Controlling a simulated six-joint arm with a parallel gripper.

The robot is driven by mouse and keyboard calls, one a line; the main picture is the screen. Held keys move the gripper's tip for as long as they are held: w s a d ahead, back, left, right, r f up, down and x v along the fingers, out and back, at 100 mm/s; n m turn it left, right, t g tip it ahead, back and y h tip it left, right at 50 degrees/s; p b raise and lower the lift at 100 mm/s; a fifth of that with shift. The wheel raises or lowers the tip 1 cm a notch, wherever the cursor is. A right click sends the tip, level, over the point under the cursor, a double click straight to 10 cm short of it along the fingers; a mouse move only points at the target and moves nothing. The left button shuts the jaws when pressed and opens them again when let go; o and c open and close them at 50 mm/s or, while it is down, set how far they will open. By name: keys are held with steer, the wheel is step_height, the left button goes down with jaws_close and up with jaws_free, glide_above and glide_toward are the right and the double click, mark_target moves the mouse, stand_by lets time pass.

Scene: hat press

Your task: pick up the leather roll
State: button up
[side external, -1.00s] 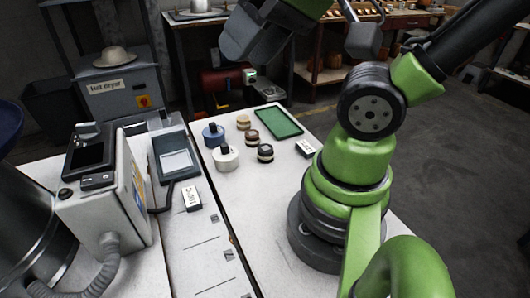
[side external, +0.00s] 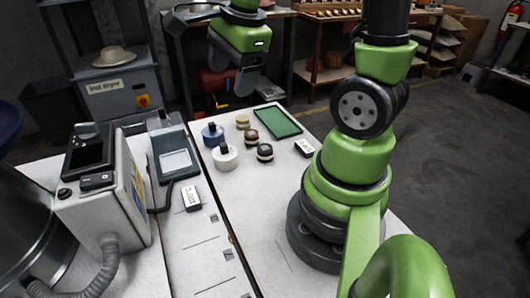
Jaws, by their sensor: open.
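Three small banded rolls stand in a row on the white table: a tan one (side external: 243,122) at the back, a brown one (side external: 251,136) in the middle and a dark brown one (side external: 265,152) in front. They look like leather rolls; I cannot tell which one the task names. My gripper (side external: 236,78) hangs open and empty above the back end of the table, fingers pointing down. In the picture it is just above the tan roll, apart from all the rolls.
A blue roll (side external: 212,134) and a white roll (side external: 225,157), both with dark tops, stand left of the small rolls. A green tray (side external: 278,122) lies to the right. A grey machine (side external: 108,185) stands at left.

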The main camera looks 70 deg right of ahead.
steer(key=d+f+m+g, duration=0.2)
steer(key=d+f+m, duration=0.2)
steer(key=f+m, duration=0.25)
steer(key=m+g, duration=0.1)
steer(key=m, duration=0.8)
glide_toward(263, 147)
steer(key=shift+w+d+f+y, duration=0.15)
steer(key=shift+w+y, duration=0.15)
steer(key=shift+w, duration=0.3)
steer(key=shift+f, duration=0.35)
step_height(263, 147, down, 4)
steer(key=shift+s+r, duration=0.1)
steer(key=f, duration=0.2)
steer(key=s+f, duration=0.1)
steer(key=shift+f, duration=0.4)
steer(key=shift+d+f, duration=0.1)
steer(key=shift+f, duration=0.8)
steer(key=c, duration=1)
